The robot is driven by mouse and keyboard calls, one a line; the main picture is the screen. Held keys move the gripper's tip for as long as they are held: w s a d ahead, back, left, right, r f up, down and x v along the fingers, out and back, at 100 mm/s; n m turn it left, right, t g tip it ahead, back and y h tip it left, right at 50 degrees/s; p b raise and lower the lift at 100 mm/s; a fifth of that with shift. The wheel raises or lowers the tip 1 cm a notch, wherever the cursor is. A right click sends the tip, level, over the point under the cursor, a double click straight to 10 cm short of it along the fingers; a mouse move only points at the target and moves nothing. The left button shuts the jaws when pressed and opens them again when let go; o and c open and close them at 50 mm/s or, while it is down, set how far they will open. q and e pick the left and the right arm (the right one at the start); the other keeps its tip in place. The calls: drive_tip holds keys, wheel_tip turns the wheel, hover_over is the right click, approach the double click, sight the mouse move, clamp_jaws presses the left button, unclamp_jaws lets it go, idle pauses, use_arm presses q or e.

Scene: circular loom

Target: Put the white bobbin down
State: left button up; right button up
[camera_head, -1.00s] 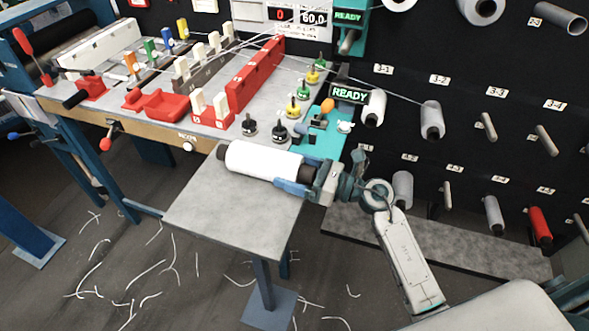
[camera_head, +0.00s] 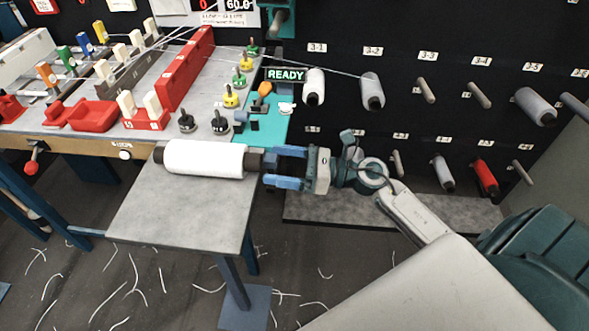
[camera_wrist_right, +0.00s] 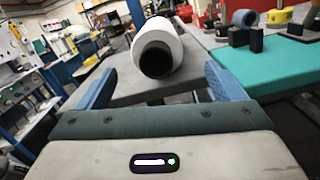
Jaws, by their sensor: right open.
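The white bobbin (camera_head: 205,158) lies on its side on the small grey side table (camera_head: 160,215), along its back edge, with dark ends showing. In the right wrist view the bobbin (camera_wrist_right: 158,42) points its dark hollow end at the camera. My right gripper (camera_head: 272,168) is open, its blue fingers just right of the bobbin's right end. In the wrist view the fingers stand on both sides, clear of the bobbin, with nothing between them. My left gripper is not in view.
A peg wall with spools (camera_head: 372,90) stands at the right. A low grey shelf (camera_head: 330,208) runs below it. Thread scraps lie on the floor.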

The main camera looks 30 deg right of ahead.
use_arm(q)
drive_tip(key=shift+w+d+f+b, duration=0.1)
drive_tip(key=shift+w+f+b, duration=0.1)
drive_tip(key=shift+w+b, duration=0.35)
use_arm(e)
drive_tip(key=shift+v, duration=1.45)
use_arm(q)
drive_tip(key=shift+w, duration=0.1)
